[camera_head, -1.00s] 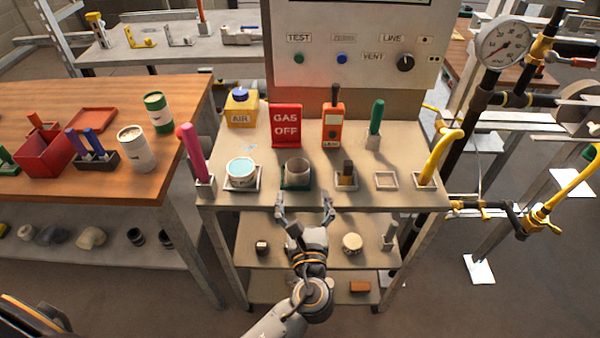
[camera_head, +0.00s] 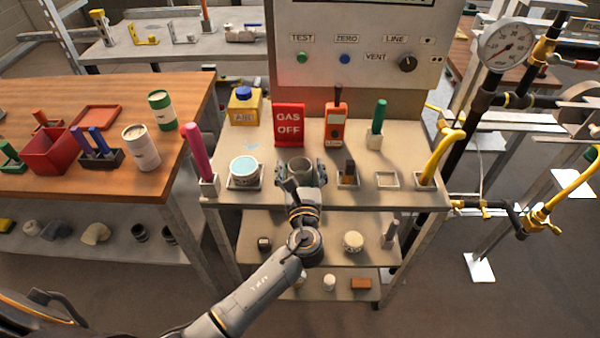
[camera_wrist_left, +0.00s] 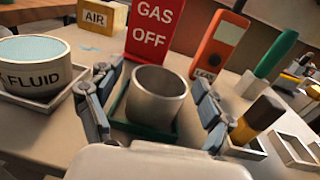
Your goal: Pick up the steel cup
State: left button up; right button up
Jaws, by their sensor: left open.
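The steel cup (camera_head: 299,171) is a plain grey open cylinder standing upright near the front edge of the metal bench. It sits in a green square tray, whose rim (camera_wrist_left: 127,124) shows in the left wrist view. My left gripper (camera_head: 299,178) is open and has its fingers on either side of the cup. In the left wrist view the cup (camera_wrist_left: 155,98) stands between the spread fingers, with gaps visible on both sides. The gripper hides part of the cup's front in the head view. My right gripper is not in view.
A white FLUID tub (camera_head: 244,170) stands left of the cup, and a holder with a black-topped brass piece (camera_head: 349,173) stands to its right. A red GAS OFF sign (camera_head: 289,125) stands just behind. An empty square tray (camera_head: 386,179) is farther right.

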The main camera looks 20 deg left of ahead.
pick_arm(q)
jog(key=c, duration=1.3)
jog(key=shift+c, duration=0.9)
jog(key=shift+r, duration=0.15)
